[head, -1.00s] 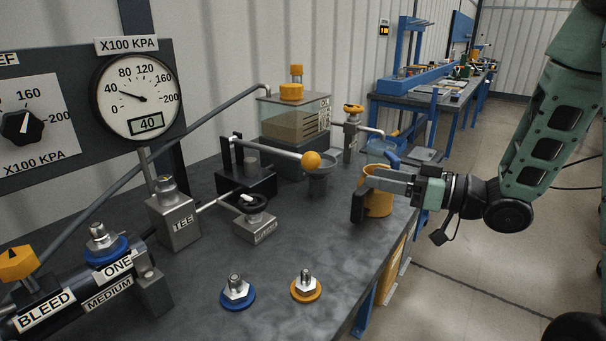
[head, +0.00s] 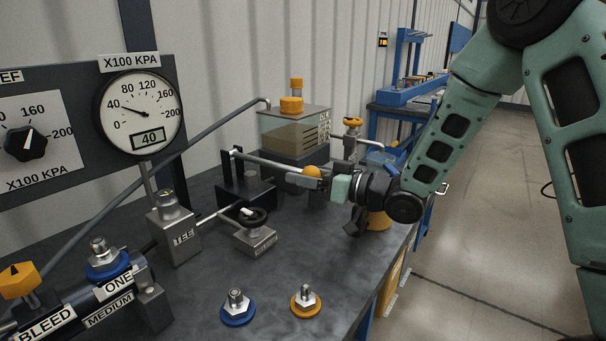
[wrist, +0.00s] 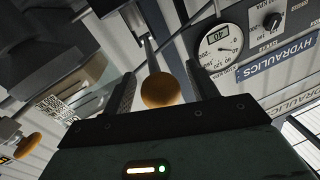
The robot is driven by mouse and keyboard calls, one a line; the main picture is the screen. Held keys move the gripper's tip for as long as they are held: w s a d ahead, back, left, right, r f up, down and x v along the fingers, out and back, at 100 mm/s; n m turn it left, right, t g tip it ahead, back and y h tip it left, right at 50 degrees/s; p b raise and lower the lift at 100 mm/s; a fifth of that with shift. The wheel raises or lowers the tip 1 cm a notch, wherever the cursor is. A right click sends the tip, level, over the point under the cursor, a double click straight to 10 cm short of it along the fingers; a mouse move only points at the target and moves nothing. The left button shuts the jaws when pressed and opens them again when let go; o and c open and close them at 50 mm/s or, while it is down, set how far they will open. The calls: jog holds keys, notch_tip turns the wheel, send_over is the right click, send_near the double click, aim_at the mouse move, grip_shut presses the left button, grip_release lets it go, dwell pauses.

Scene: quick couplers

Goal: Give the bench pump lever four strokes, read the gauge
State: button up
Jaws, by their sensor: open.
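The pump lever (head: 268,161) is a grey rod rising from a black pump block (head: 247,193), with an orange ball knob (head: 311,171) on its end. My gripper (head: 308,180) is at the knob. In the wrist view the knob (wrist: 161,90) lies between the two open fingers of my gripper (wrist: 158,88), with a gap showing on each side. The gauge (head: 139,112) is a round white dial on the dark panel. Its needle points near 40, and its small display reads 40. The gauge also shows in the wrist view (wrist: 222,45), turned over.
A reservoir (head: 293,130) with orange caps stands behind the lever. A TEE block (head: 172,232) and a small valve block (head: 254,238) stand in front. Blue (head: 237,312) and orange (head: 306,302) fittings sit near the bench front. An orange cup (head: 379,220) is partly hidden behind my wrist.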

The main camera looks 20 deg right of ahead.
jog(key=shift+w+a, duration=0.3)
jog(key=shift+a, duration=0.05)
grip_shut()
notch_tip(320, 180, up, 3)
jog(key=g+h+p, duration=0.1)
jog(key=p, duration=0.4)
jog(key=shift+w+r, duration=0.1)
jog(key=shift+r, duration=0.05)
jog(key=shift+g+h, duration=0.6)
jog(key=shift+g, duration=0.2)
jog(key=r+p, duration=0.1)
jog(key=p, duration=0.1)
jog(key=r+p, duration=0.1)
jog(key=p, duration=0.2)
jog(key=r+p, duration=0.2)
jog(key=shift+w+a, duration=0.35)
jog(key=shift+w, duration=0.05)
jog(key=p, duration=0.1)
jog(key=r+p, duration=0.1)
jog(key=p, duration=0.1)
jog(key=shift+w+a+r+m, duration=0.1)
jog(key=shift+w+r+m, duration=0.1)
jog(key=shift+r+m, duration=0.1)
jog(key=shift+w+a+r+p, duration=0.3)
jog(key=shift+w+r+p, duration=0.15)
jog(key=shift+r+p, duration=0.3)
